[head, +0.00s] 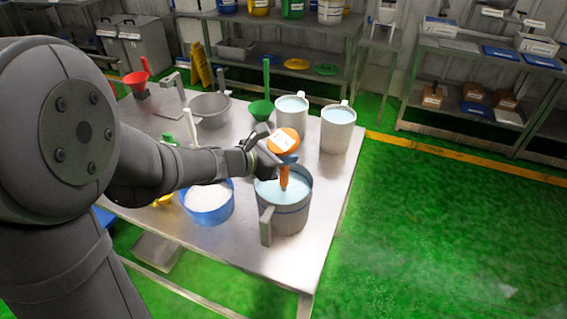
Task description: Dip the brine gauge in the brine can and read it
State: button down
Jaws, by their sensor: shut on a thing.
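My gripper (268,159) is shut on an orange gauge, which I take for the brine gauge (284,178). Its round orange head carries a white label, and its stem points down. The gauge is over the open mouth of a grey metal can (290,219) with a side handle and pale blue liquid inside, apparently the brine can. The stem's lower end is within the rim's outline; I cannot tell whether it touches the liquid. The can stands near the front right of the steel table. My fingers and the tilted head hide part of the gauge, and no reading is legible.
A blue tub of white grains (208,200) stands left of the can. Two white jugs of pale liquid (338,129) stand behind, beside a green funnel (261,109). The table's right strip (335,180) is clear.

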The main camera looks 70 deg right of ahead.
notch_tip(320, 180, up, 12)
jog(key=shift+r, duration=0.25)
dwell(0.5)
dwell(1.0)
